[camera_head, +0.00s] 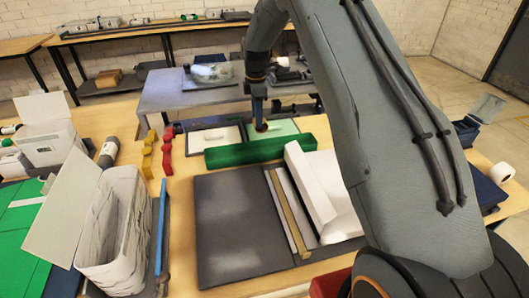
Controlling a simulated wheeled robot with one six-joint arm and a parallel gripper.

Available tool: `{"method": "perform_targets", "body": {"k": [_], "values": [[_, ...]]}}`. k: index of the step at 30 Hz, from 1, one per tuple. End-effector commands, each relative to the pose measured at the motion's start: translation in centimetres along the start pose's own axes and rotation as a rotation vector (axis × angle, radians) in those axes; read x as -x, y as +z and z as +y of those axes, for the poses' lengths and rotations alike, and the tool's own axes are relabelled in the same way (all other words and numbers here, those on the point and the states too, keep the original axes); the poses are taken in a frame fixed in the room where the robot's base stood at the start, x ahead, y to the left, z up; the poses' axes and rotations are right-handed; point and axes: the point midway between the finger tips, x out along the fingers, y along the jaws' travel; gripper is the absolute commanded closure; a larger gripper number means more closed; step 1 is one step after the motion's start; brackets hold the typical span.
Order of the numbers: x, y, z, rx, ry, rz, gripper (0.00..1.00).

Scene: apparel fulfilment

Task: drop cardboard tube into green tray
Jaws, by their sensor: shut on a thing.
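The green tray (255,152) stands toward the back of the wooden table, with its long green front wall facing me and a pale green inside showing behind it. My gripper (260,119) points down over the tray's inside, behind the front wall. It is shut on a small brown piece (261,127), which looks like the cardboard tube; only a little of it shows. I cannot tell whether the piece touches the tray floor.
A dark mat (225,220) lies in front, with a long tan strip (287,213) and white boxes (312,185) on its right. Red pieces (167,150) and yellow pieces (148,155) stand left of the tray. A white open bin (115,225) is at front left.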

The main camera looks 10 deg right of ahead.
Motion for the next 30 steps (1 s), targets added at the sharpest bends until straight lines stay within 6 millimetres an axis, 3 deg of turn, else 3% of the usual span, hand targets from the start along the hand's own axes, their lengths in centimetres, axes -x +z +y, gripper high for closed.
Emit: {"method": "perform_targets", "body": {"k": [7,17,18,21,30], "values": [[-2.7,0.0,0.0,0.0,-0.001,0.0,0.82],[-3.2,0.0,0.0,0.0,0.0,0.0,0.82],[-3.2,0.0,0.0,0.0,0.0,0.0,0.58],[-3.2,0.0,0.0,0.0,0.0,0.0,0.41],[-3.1,0.0,0.0,0.0,0.0,0.0,0.4]]}}
